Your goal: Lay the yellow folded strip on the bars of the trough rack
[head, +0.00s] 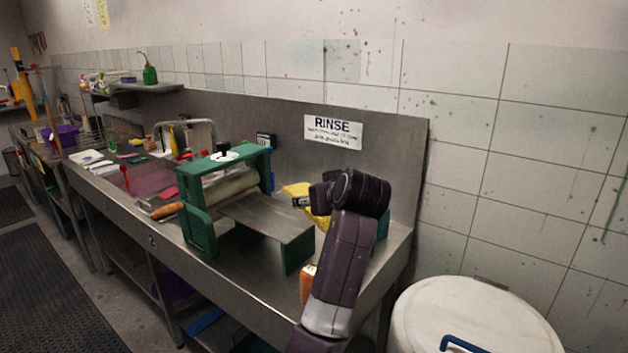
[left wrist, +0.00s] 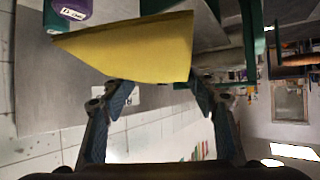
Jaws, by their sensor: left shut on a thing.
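My left gripper (head: 306,200) is over the right end of the steel bench, just right of the green-framed roller press. It is shut on the yellow folded strip (head: 296,188), partly hidden by the arm in the head view. In the left wrist view the strip (left wrist: 135,48) spans across and beyond the fingertips of the gripper (left wrist: 162,88). A wire rack (head: 122,128) stands far down the bench to the left; I cannot tell for certain whether it is the trough rack. My right gripper is not in view.
The green press (head: 200,230) with its steel bed (head: 270,220) stands between the gripper and the bench's left part. A faucet (head: 190,125), trays and small tools crowd that part. A white lidded drum (head: 475,315) stands at the lower right.

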